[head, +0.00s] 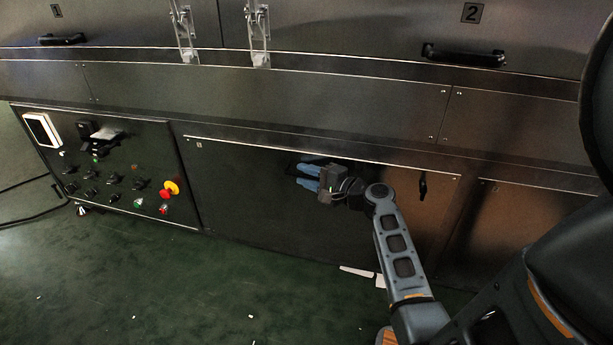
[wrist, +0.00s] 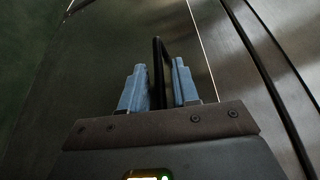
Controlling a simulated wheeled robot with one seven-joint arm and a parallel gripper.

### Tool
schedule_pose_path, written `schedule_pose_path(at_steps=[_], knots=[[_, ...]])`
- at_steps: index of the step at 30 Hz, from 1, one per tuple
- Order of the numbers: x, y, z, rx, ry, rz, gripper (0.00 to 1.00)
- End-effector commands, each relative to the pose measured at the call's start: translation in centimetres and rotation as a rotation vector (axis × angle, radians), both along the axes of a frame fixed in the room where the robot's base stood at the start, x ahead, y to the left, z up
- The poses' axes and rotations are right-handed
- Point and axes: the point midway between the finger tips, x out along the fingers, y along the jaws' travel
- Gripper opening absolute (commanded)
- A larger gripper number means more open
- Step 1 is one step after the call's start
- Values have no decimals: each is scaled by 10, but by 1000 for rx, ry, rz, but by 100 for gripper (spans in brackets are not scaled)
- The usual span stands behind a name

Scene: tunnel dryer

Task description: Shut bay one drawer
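A wide dark lower front panel (head: 250,185) lies below the bay marked 1 and looks about flush with its surroundings; I cannot tell whether it is the drawer or stands slightly out. My gripper (head: 306,178) is in front of this panel, near its upper edge, with blue fingers pointing left in the head view. In the wrist view, a black bar handle (wrist: 158,62) stands between the two blue fingers of my gripper (wrist: 160,90). The fingers are apart, and narrow gaps show beside the handle. The handle's foot is hidden behind the gripper body.
A control panel (head: 120,185) with a red and yellow stop button (head: 169,189) is at left. Another black handle (head: 423,186) is right of my gripper. Steel ledges run above. White scraps (head: 357,271) lie on the green floor (head: 240,295), which is otherwise largely clear.

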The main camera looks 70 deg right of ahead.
Motion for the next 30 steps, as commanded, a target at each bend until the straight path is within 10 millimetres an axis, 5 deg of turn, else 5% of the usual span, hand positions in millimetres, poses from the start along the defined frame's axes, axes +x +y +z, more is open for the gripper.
schedule_pose_path(at_steps=[17, 30], knots=[[-1, 1, 3, -2, -3, 0, 36], [-60, 19, 8, 0, -1, 0, 36]])
